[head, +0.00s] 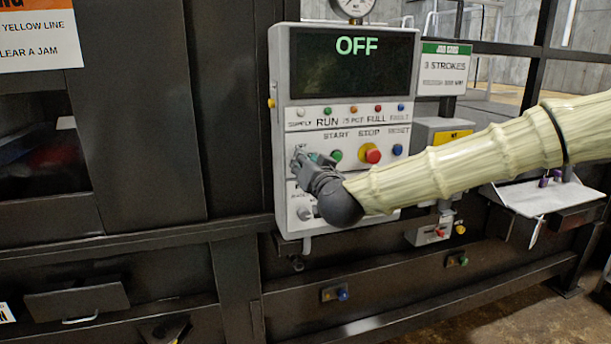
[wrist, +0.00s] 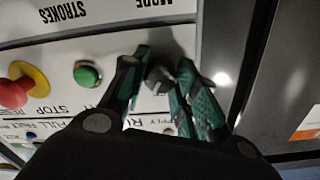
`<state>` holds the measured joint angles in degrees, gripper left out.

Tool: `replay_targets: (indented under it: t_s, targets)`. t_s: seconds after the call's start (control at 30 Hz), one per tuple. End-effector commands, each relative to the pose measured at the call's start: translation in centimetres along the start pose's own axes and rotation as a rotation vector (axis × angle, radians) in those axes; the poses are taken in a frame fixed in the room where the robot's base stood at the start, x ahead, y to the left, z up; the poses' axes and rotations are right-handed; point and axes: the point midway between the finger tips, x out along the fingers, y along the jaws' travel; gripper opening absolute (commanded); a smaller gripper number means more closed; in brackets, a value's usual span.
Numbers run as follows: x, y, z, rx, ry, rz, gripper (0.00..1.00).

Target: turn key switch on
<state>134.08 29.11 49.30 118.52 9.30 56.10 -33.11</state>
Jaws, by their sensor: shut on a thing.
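The grey control panel (head: 283,110) shows OFF on its dark display (head: 345,68). My gripper (head: 308,160) is at the panel's left side, left of the green START button (head: 336,155). In the wrist view my gripper (wrist: 164,62) has its two green-and-black fingers on either side of the grey key switch (wrist: 158,78), shut on it. The switch is mostly hidden by my fingers in the head view. The green button (wrist: 87,75) is beside the fingers in the wrist view. The key's exact angle cannot be told.
The red STOP button (head: 371,155) and blue RESET button (head: 398,150) are right of START. Another grey knob (head: 304,213) is below my gripper. A gauge (head: 353,8) tops the panel. A 3 STROKES sign (head: 444,70) is to the right.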

Motion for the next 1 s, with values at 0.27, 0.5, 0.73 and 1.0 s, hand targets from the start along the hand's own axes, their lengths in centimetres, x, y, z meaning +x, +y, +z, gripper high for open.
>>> replay_targets:
  t_s: [0.27, 0.5, 0.73, 1.0]
  targets:
    - [0.02, 0.20, 0.30, 0.242, -0.005, -0.002, 0.06]
    - [0.03, 0.23, 0.12, 0.398, -0.009, -0.001, 0.06]
    - [0.03, 0.20, 0.01, 0.481, -0.012, -0.002, 0.06]
    - [0.03, 0.17, -0.08, 0.513, -0.013, -0.001, 0.06]
